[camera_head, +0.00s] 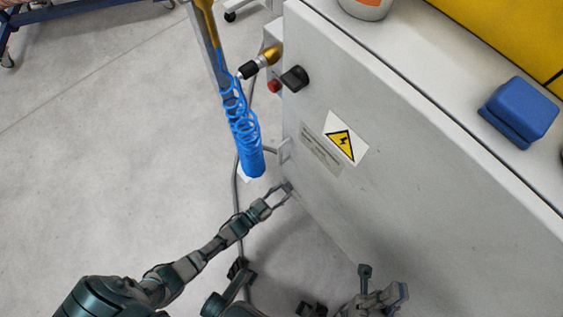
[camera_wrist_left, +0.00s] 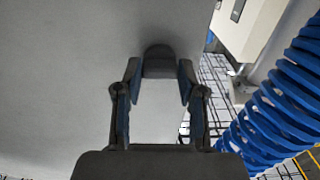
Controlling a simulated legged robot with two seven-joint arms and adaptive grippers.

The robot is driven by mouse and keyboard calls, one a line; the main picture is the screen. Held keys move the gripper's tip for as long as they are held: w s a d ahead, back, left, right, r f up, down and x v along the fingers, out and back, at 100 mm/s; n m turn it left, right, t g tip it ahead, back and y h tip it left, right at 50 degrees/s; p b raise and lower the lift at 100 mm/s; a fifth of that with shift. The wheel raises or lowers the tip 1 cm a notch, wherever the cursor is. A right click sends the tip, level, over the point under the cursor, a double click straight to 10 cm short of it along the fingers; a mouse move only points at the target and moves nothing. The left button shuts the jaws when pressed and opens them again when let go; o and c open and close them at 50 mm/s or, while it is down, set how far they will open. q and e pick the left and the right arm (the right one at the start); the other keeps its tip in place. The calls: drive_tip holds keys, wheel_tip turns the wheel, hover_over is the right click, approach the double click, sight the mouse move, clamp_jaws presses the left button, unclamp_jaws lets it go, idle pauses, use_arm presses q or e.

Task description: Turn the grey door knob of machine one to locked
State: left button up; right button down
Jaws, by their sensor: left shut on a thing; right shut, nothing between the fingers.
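The grey machine cabinet (camera_head: 380,190) fills the right half of the head view. My left gripper (camera_head: 283,194) is at the cabinet's lower left edge. In the left wrist view, the dark grey knob (camera_wrist_left: 158,63) sits on the pale door face between the fingertips of my left gripper (camera_wrist_left: 160,82), which are shut on it. In the head view the knob is mostly hidden by the fingers, and which way it is turned is unclear. My right gripper (camera_head: 398,294) is shut and empty near the bottom of the head view, away from the knob.
A blue coiled hose (camera_head: 245,130) hangs just left of the cabinet; it also fills the right of the left wrist view (camera_wrist_left: 275,115). A black switch (camera_head: 294,78) and red button (camera_head: 274,86) are higher up. A blue box (camera_head: 520,108) rests on top. Floor at left is open.

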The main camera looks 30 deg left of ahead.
use_arm(q)
drive_tip(key=shift+s+f, duration=0.15)
drive_tip(key=shift+f, duration=0.1)
drive_tip(key=o, duration=1.1)
drive_tip(key=shift+o, duration=0.2)
drive_tip(key=shift+r, duration=0.1)
drive_tip(key=v, duration=1.1)
drive_tip(key=shift+s+a, duration=0.15)
drive_tip(key=shift+s, duration=0.25)
